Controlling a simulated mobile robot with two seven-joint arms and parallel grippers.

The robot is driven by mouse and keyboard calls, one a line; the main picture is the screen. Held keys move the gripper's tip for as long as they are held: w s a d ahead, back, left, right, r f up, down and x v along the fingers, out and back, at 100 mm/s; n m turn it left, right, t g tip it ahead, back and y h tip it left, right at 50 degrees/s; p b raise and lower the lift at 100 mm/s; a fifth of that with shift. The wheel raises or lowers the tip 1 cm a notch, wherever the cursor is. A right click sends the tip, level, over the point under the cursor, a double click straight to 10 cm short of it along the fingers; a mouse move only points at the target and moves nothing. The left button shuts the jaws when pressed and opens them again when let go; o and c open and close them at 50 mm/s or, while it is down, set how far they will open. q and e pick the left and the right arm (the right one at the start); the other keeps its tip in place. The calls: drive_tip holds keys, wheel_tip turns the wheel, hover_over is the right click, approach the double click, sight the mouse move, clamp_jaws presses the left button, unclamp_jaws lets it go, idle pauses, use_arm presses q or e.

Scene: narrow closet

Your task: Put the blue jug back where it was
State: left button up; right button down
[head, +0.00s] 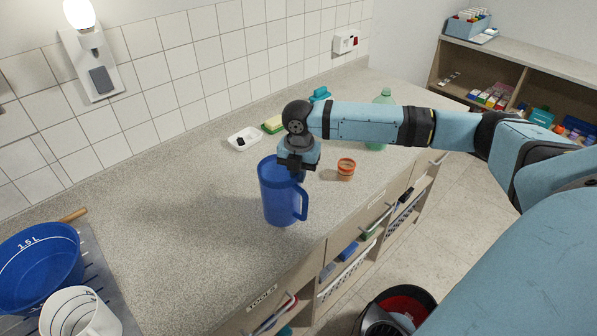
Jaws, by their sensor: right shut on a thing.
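The blue jug (278,203) is upright at the middle of the counter (190,225), its handle toward the right and front. My right gripper (291,172) comes down from above onto the jug's rim and is shut on it. The gripper hides part of the jug's rim. Whether the jug's base touches the counter or hangs just above it, I cannot tell. My left gripper is not in view.
A blue bowl (38,262) and a white jug (78,315) stand on a mat at left. Behind the blue jug are a white dish (244,139), a sponge (273,125) and an orange cup (346,169). A green bottle (384,97) is farther back.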

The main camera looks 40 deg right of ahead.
idle(0.3)
drive_tip(key=c, duration=1.2)
unclamp_jaws()
drive_tip(key=shift+f, duration=0.1)
drive_tip(key=shift+c, duration=0.2)
wheel_tip(320, 180, up, 12)
drive_tip(key=b, duration=0.1)
drive_tip(key=shift+r, duration=0.2)
drive_tip(key=shift+f, duration=0.1)
